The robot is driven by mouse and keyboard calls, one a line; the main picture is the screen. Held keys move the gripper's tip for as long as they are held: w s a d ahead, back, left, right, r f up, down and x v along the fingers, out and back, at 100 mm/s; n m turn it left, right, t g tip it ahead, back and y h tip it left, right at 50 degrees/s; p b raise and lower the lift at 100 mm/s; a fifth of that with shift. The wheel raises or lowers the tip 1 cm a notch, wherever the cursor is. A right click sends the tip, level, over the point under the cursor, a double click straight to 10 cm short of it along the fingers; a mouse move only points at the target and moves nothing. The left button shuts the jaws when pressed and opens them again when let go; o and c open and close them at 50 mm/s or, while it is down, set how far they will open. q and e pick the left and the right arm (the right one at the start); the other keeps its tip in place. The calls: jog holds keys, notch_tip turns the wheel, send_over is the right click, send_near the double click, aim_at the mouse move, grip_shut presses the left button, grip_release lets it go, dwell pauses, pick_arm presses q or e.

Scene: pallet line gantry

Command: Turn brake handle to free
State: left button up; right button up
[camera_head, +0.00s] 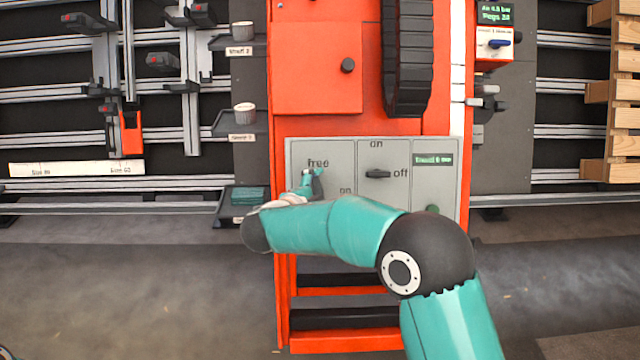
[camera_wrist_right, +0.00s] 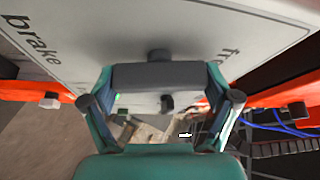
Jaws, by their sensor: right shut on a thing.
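The brake handle is a dark grey bar (camera_wrist_right: 165,75) on a round pivot, close in front of the right wrist camera. Its panel carries the word "brake" to the left and a partly cut-off "free" to the right. My right gripper (camera_wrist_right: 158,88) has one finger at each end of the bar and is shut on it. In the head view my right gripper (camera_head: 311,181) is at the grey control panel (camera_head: 338,152), just below the word "free". There the handle is largely hidden by the gripper and arm. My left gripper is in neither view.
A second dark handle (camera_head: 378,174) sits beside "off" on the panel. A green button (camera_head: 432,210) is at its lower right. Small shelves hold cups (camera_head: 243,31) left of the orange machine (camera_head: 318,75). Wooden pallets (camera_head: 624,90) stand at the right edge.

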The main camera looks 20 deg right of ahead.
jog(key=shift+m+g+p, duration=0.4)
jog(key=shift+m+p, duration=0.35)
jog(key=shift+m, duration=0.15)
jog(key=shift+s+f+m, duration=0.1)
jog(key=shift+f+m, duration=0.1)
jog(key=shift+m, duration=0.2)
jog(key=o, duration=0.9)
jog(key=shift+g, duration=0.3)
jog(key=shift+r, duration=0.1)
